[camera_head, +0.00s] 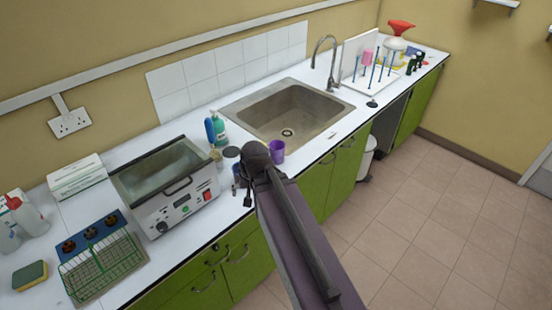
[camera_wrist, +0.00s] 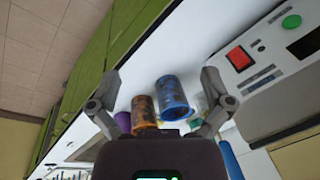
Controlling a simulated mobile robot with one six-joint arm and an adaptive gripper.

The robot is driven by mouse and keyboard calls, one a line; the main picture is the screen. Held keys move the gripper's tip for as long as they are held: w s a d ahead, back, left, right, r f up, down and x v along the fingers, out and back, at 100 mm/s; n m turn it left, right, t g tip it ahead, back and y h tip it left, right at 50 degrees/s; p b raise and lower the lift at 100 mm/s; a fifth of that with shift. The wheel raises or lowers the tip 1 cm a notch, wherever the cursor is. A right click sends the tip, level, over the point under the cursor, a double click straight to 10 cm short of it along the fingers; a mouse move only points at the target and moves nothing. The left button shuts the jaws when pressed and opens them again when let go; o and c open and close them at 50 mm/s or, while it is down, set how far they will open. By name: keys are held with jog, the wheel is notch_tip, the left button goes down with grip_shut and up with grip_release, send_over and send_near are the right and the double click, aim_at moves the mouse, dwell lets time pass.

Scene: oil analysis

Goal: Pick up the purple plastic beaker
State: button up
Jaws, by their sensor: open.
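The purple plastic beaker (camera_head: 277,150) stands on the white worktop just in front of the sink, right of my arm's end in the head view. In the wrist view a small part of the purple beaker (camera_wrist: 122,119) shows by the left finger, partly hidden. My gripper (camera_wrist: 161,78) is open with nothing held between its fingers. In the head view my gripper (camera_head: 242,190) is mostly hidden behind my arm, near the worktop's front edge.
A water bath (camera_head: 170,185) with a red switch stands left of my gripper. The sink (camera_head: 290,110) lies beyond the purple beaker. A peg drying rack (camera_head: 375,80) stands past the tap. Green cupboard fronts (camera_head: 315,190) drop below the worktop edge.

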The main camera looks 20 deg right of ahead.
aim_at(281, 154)
jog(key=w+d+f+m+t+b, duration=0.1)
jog(key=w+d+m+t+b, duration=0.1)
jog(key=m, duration=0.3)
jog(key=w+d+f+m+t+y+b, duration=0.1)
jog(key=w+d+m+t+b, duration=0.1)
jog(key=m, duration=0.3)
jog(key=w+d+f+m+t+y+b, duration=0.1)
jog(key=w+d+f+m+t+b, duration=0.1)
jog(key=w+d+m+b, duration=0.1)
jog(key=shift+w+d+m+b, duration=0.3)
jog(key=shift+w+d+m, duration=0.1)
jog(key=shift+d+m, duration=0.4)
jog(key=d+m+t+b, duration=0.1)
jog(key=m, duration=0.1)
jog(key=w+d+m+t+b, duration=0.1)
jog(key=d+m, duration=0.1)
jog(key=w+d+m+b, duration=0.1)
jog(key=d+m, duration=0.1)
jog(key=m, duration=0.1)
jog(key=shift+d+f+t, duration=0.2)
jog(key=shift+d+t, duration=0.05)
jog(key=shift+t, duration=0.15)
jog(key=d+m+t+h+b, duration=0.2)
jog(key=d+m+t+b, duration=0.1)
jog(key=d+m, duration=0.5)
jog(key=shift+w+d+r+m, duration=0.3)
jog(key=shift+w+m, duration=0.1)
jog(key=shift+m, duration=0.3)
jog(key=shift+a, duration=0.1)
